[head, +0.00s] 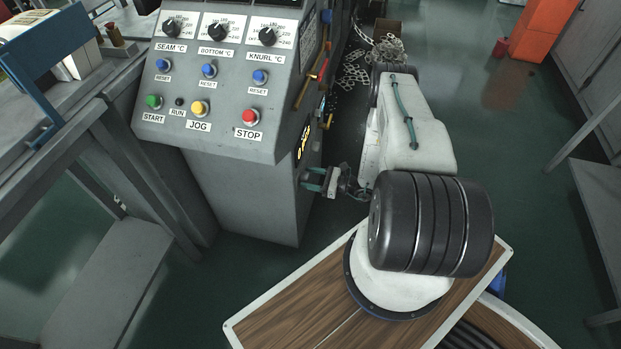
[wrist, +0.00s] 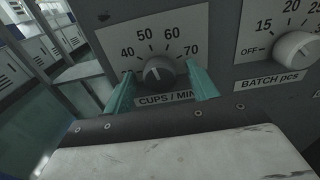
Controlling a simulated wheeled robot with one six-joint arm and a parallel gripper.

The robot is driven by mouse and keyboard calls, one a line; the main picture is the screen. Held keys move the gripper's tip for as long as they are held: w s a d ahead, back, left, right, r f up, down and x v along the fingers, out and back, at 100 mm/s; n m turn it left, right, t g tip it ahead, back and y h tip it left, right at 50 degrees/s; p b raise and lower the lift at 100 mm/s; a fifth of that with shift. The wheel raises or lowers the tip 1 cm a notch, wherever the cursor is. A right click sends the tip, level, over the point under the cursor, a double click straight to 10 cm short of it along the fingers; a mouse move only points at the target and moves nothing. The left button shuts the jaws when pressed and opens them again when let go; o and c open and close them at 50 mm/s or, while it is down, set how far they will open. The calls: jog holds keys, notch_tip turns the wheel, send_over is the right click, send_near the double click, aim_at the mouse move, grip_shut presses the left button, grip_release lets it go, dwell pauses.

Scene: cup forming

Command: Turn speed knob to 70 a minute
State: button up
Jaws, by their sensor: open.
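The speed knob (wrist: 158,71) is dark and round, on a white dial plate (wrist: 163,40) marked 40, 50, 60 and 70, over the label CUPS / MIN (wrist: 167,99). A small light mark shows on the knob, but I cannot tell exactly which number it faces. My gripper (wrist: 160,76) is open, with one teal finger on each side of the knob. I cannot tell whether the fingers touch it. In the head view my gripper (head: 314,180) is at the side of the grey console (head: 240,195), and the speed knob is not visible there.
A BATCH pcs knob (wrist: 296,50) is to the right of the speed knob. The console's sloped front holds temperature knobs (head: 220,31), reset buttons and a red STOP button (head: 250,116). Levers (head: 312,80) stick out along its right edge. Green floor (head: 520,130) is open at right.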

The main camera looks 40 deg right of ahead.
jog(key=c, duration=1)
jog(key=shift+m, duration=7.9)
